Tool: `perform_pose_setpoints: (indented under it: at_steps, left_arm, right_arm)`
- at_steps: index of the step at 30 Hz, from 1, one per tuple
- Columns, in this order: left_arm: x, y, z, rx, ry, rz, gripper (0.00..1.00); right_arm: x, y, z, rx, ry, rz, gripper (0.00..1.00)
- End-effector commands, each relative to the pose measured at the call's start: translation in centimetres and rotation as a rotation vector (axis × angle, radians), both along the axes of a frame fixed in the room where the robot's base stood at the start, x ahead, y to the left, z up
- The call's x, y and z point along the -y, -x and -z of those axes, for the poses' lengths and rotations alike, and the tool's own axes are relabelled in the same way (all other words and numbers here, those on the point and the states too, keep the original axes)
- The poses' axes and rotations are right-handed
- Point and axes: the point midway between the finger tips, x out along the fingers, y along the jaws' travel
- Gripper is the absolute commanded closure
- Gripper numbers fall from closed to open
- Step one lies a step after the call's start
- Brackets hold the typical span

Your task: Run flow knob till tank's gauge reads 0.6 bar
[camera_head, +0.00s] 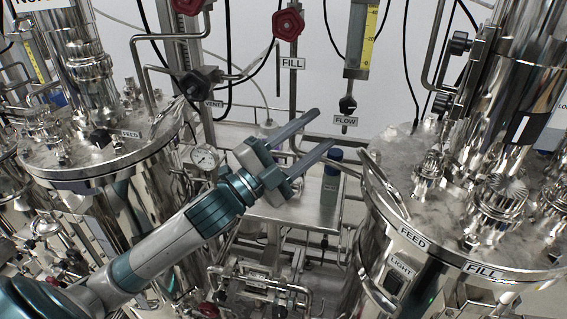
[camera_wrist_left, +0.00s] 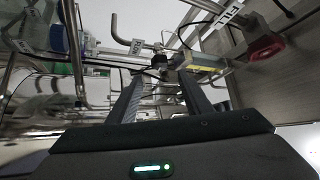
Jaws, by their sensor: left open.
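The dark flow knob (camera_head: 347,103) sits at the bottom of a flow tube with a yellow scale (camera_head: 368,40), above the FLOW label (camera_head: 345,120). My left gripper (camera_head: 322,130) is open and empty, its fingers pointing up and right, short of the knob in the picture. In the left wrist view the knob (camera_wrist_left: 160,61) shows beyond the open fingers (camera_wrist_left: 162,88), roughly between their tips. A round white dial gauge (camera_head: 205,157) stands left of my gripper; its reading is too small to tell. My right gripper is not in view.
Shiny steel tanks stand at left (camera_head: 95,150) and right (camera_head: 420,180), with pipes and fittings. Red knobs (camera_head: 288,23) hang near the FILL label (camera_head: 292,63). A blue-capped bottle (camera_head: 331,178) stands on a steel shelf (camera_head: 290,212) beneath my gripper.

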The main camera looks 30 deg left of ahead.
Motion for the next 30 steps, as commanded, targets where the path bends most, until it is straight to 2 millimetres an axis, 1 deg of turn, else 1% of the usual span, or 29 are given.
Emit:
perform_pose_setpoints:
  at_steps: [1,9,10,12,18,24,30]
  left_arm:
    - [-0.3,0.7,0.7,-0.002,-0.002,-0.001,0.54]
    - [-1.9,4.1,2.0,-0.002,-0.002,0.000,0.54]
    - [-1.9,4.2,1.6,-0.004,0.000,0.000,0.54]
    - [-2.2,4.6,1.7,-0.003,0.001,-0.001,0.54]
    - [-2.7,5.7,2.2,-0.002,0.000,0.000,0.54]
    - [-2.9,6.2,2.4,-0.001,-0.001,0.000,0.54]
    - [-2.9,6.3,2.5,0.001,-0.001,0.001,0.54]
  right_arm:
    - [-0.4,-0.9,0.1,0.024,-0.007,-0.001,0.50]
    - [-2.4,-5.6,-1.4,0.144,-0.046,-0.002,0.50]
    - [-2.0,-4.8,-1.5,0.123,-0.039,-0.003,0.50]
    - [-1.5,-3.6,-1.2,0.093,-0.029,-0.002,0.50]
    - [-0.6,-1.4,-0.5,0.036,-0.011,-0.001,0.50]
    - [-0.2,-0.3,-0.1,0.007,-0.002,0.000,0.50]
    - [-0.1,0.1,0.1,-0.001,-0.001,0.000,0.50]
